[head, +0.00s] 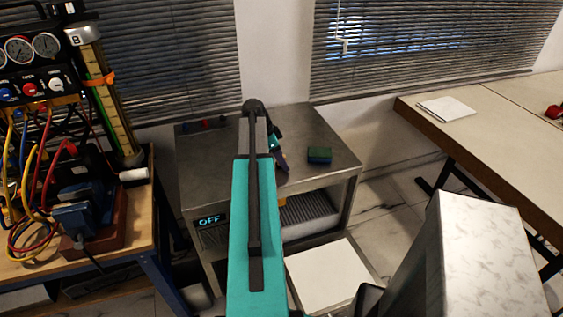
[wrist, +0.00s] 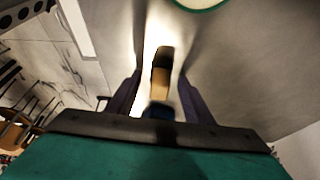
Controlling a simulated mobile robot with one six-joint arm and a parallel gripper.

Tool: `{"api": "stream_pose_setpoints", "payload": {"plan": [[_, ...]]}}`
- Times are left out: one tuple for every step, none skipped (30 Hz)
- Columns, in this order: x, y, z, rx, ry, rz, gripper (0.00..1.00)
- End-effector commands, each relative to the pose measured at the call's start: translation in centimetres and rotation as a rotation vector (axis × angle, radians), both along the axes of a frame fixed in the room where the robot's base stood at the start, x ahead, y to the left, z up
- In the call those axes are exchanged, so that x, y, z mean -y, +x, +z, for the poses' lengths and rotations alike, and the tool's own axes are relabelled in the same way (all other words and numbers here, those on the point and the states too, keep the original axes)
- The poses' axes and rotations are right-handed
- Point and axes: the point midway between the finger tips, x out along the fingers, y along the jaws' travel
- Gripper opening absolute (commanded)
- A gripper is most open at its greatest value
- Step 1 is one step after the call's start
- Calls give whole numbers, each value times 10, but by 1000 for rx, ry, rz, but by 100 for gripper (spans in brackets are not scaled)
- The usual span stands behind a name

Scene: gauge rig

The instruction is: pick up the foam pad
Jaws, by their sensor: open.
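My gripper (head: 281,160) is over the cabinet top, to the left of this block, partly hidden by my arm. In the wrist view my gripper (wrist: 160,85) has its two dark fingers apart. A tan block with a dark end (wrist: 161,75) shows between them, with clear gaps on both sides. I cannot tell whether it is the same block, or how far below the fingers it lies.
Small red and blue items (head: 204,124) lie at the cabinet's back left. A wooden bench (head: 140,225) with a gauge panel and cables stands at left. A table (head: 480,120) with a white sheet (head: 446,107) stands at right. A green-rimmed round thing (wrist: 200,3) shows in the wrist view.

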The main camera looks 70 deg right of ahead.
Motion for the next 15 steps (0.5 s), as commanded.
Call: {"api": "stream_pose_setpoints", "payload": {"plan": [[0,0,0,0,0,0,47],[0,0,0,0,0,0,47],[0,0,0,0,0,0,45],[0,0,0,0,0,0,40],[0,0,0,0,0,0,35],[0,0,0,0,0,1,28],[0,0,0,0,0,1,23],[0,0,0,0,0,1,18],[0,0,0,0,0,1,11],[0,0,0,0,0,1,6],[0,1,0,0,0,1,3],[0,1,0,0,0,1,3],[0,1,0,0,0,1,3],[0,1,0,0,0,1,3],[0,1,0,0,0,1,3]]}}
